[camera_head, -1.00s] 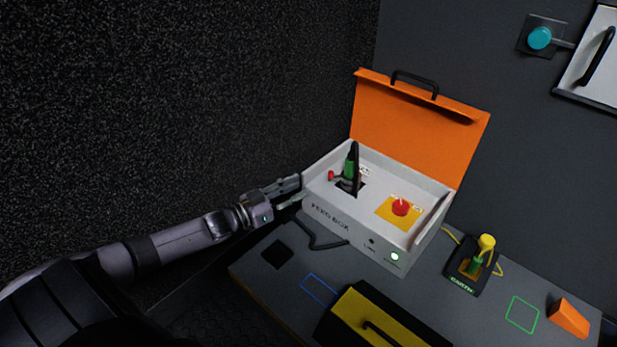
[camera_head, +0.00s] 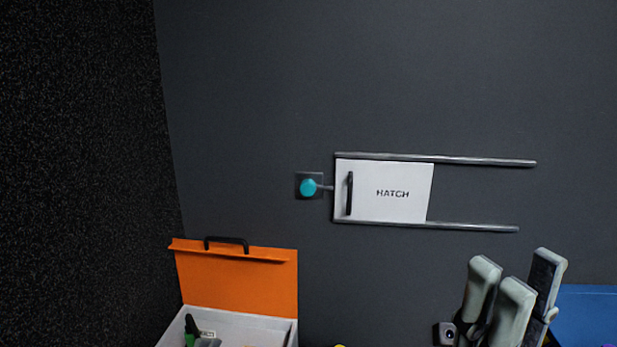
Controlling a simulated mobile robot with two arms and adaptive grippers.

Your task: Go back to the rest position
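My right gripper (camera_head: 515,300) rises into the lower right corner of the head view, its fingers pointing up in front of the wall. It looks open, with a dark inner pad showing and nothing between the fingers. It is apart from the hatch and the orange-lidded box. My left gripper and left arm are out of view.
The box's orange lid (camera_head: 240,283) stands open at the lower left; a black and green part (camera_head: 191,328) shows inside. A white hatch (camera_head: 390,190) sits between wall rails, beside a teal knob (camera_head: 308,187). A blue surface (camera_head: 590,315) lies at lower right.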

